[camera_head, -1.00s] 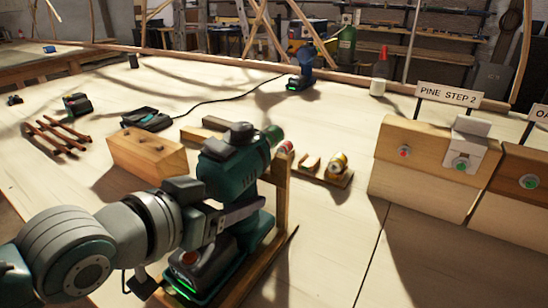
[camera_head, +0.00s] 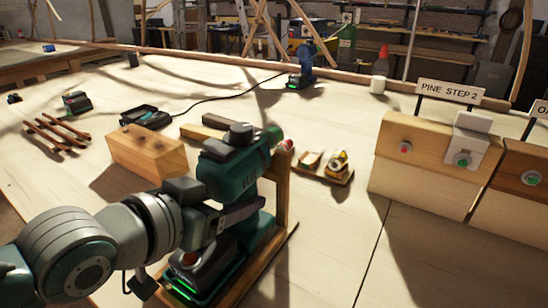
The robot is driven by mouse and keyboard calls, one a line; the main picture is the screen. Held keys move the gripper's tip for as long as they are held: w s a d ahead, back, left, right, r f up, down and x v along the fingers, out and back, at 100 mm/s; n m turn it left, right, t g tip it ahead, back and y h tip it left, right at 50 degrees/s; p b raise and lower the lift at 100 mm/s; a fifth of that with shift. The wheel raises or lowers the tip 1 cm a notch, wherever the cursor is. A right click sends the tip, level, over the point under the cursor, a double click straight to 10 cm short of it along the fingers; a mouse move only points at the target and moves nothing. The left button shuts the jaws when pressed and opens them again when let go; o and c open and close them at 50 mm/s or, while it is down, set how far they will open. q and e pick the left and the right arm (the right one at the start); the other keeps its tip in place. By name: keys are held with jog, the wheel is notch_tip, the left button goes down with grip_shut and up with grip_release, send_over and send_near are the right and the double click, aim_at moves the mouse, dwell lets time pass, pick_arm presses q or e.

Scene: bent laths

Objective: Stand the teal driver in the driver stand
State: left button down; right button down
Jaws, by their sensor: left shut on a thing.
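The teal driver (camera_head: 232,172) is upright in the lower middle, its nose pointing right and away. Its dark battery foot, with green lit edges, is low at the wooden driver stand (camera_head: 283,193). The stand's upright is beside the driver's nose, and its base rail runs along the foot's right side. Whether the foot rests fully on the base is hard to tell. My left gripper (camera_head: 222,212) comes in from the left and is shut on the driver's handle, hiding part of it. My right gripper is not in view.
A wooden block (camera_head: 148,153) lies left of the driver. Small rolls sit on a little wooden tray (camera_head: 325,172) to the right. The pine step block (camera_head: 425,165) stands farther right. A blue driver (camera_head: 302,67) stands at the back. The bench's right front is clear.

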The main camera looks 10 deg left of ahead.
pick_arm(q)
jog(key=shift+w+f+b, duration=0.1)
jog(key=shift+f+b, duration=0.2)
jog(key=shift+b, duration=0.05)
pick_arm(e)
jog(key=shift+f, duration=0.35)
